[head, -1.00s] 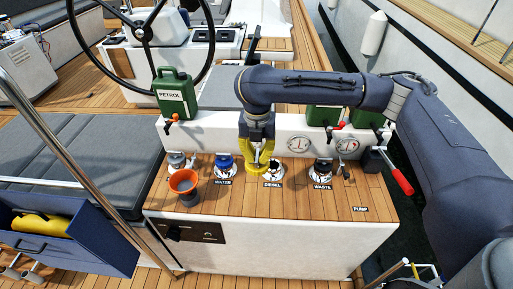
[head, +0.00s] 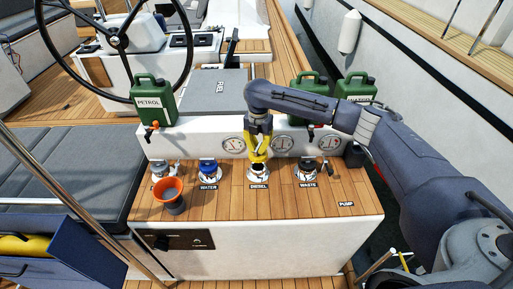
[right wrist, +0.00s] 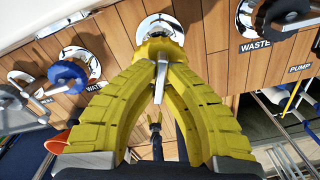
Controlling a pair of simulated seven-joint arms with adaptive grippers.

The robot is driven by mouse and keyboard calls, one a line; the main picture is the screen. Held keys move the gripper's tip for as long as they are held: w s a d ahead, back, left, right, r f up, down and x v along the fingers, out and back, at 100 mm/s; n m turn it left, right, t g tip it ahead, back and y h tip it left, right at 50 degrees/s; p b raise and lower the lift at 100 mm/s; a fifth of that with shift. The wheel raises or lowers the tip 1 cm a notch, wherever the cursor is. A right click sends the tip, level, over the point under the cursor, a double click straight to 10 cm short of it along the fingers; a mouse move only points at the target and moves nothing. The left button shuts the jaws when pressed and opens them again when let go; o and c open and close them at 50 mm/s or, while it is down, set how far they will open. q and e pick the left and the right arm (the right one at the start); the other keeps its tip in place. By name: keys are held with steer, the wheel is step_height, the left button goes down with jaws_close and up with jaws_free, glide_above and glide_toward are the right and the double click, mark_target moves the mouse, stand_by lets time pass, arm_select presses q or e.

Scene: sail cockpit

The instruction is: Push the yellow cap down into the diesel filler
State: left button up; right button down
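The diesel filler (head: 258,173) is a round chrome fitting above the DIESEL label on the wooden console top. My right gripper (head: 256,155) has yellow fingers and hangs just over the filler's far side. In the right wrist view its fingers (right wrist: 159,58) close together at the tips around a metal piece. The yellow cap (right wrist: 160,28) shows at the fingertips, in front of the chrome filler plate (right wrist: 158,22). The fingers hide part of the cap, and I cannot tell whether it touches the filler. In the head view the cap blends with the fingers. My left gripper is out of view.
The blue water cap (head: 208,168) and orange funnel (head: 172,195) stand to the left. The waste filler (head: 307,174) is to the right. A green petrol can (head: 153,100) and two more green cans stand behind.

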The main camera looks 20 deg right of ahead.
mark_target(258, 155)
steer(key=shift+f, duration=2.35)
steer(key=shift+f, duration=0.65)
steer(key=c, duration=1.9)
jaws_free()
steer(key=shift+r, duration=5.5)
steer(key=shift+a+f, duration=0.1)
